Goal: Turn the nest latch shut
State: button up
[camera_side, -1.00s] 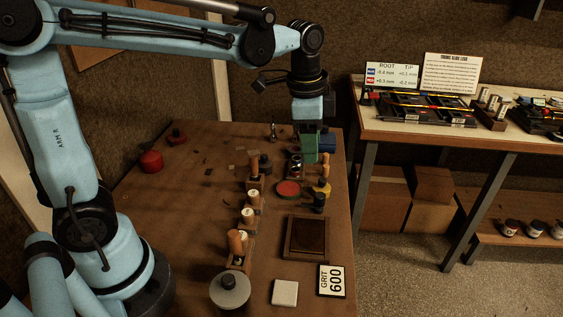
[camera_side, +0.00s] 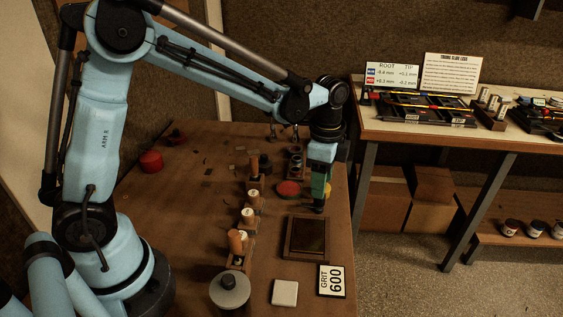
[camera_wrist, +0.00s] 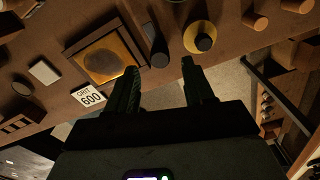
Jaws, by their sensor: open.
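My gripper (camera_side: 318,198) hangs over the right part of the brown bench, beyond the dark pad in its wooden frame. In the wrist view my gripper (camera_wrist: 160,67) has its two dark fingers apart with nothing between them. A black cylinder (camera_wrist: 157,45) stands just ahead of the gap between the fingertips. A yellow disc with a black knob (camera_wrist: 190,40) is ahead of the other finger; in the side view my gripper partly hides it. I cannot pick out the nest latch for sure in either view.
The framed dark pad (camera_side: 306,238), a GRIT 600 card (camera_side: 331,281) and a white square (camera_side: 285,292) lie at the near right. Wooden blocks with upright orange pegs (camera_side: 237,243) form a row to the left. A red disc (camera_side: 288,188) lies behind.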

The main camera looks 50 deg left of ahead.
jog(key=shift+f, duration=1.85)
grip_shut()
